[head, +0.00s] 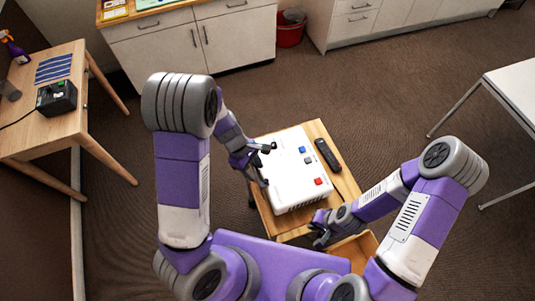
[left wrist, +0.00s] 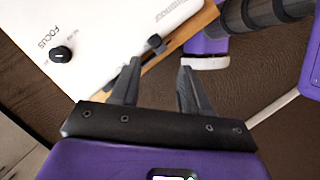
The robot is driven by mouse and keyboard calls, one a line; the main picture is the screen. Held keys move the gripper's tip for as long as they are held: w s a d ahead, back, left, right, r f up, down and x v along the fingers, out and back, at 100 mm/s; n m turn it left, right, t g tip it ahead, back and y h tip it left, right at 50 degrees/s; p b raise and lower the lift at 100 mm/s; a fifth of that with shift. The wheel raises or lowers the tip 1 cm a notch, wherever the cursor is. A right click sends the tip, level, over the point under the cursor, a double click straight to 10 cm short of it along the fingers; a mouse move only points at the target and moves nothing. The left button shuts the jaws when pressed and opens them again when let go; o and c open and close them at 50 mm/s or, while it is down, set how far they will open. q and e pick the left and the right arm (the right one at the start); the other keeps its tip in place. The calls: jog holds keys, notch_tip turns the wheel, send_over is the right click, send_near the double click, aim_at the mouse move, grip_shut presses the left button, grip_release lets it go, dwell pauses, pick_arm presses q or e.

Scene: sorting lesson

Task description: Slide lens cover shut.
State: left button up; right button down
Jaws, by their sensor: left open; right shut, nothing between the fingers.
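A white projector (head: 285,180) sits on a small wooden table, with blue, grey and red buttons on top. It also shows in the left wrist view (left wrist: 110,22), with a black knob (left wrist: 61,53) marked FOCUS. A dark slider tab (left wrist: 155,44), apparently the lens cover's, stands in a dark slot along the projector's edge. My left gripper (head: 268,165) is open at the projector's left side. In the left wrist view its fingertips (left wrist: 158,68) point towards the tab, with no contact visible. My right gripper (head: 319,240) is shut and empty near the table's front edge.
A black remote (head: 327,154) lies on the small table (head: 345,188), right of the projector. An open wooden drawer or box (head: 358,250) is near my right gripper. A side table (head: 25,125) at left holds a black device (head: 57,98). The floor beyond is mostly clear.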

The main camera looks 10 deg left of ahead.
aim_at(266, 180)
pick_arm(q)
jog(key=shift+h, duration=0.3)
jog(key=x, duration=0.2)
jog(key=b+x, duration=0.1)
jog(key=x, duration=0.2)
jog(key=shift+w+d+r+b, duration=0.15)
jog(key=shift+w+d+b, duration=0.1)
jog(key=shift+d+b, duration=0.1)
jog(key=shift+d+f, duration=0.3)
jog(key=shift+f, duration=0.25)
grip_shut()
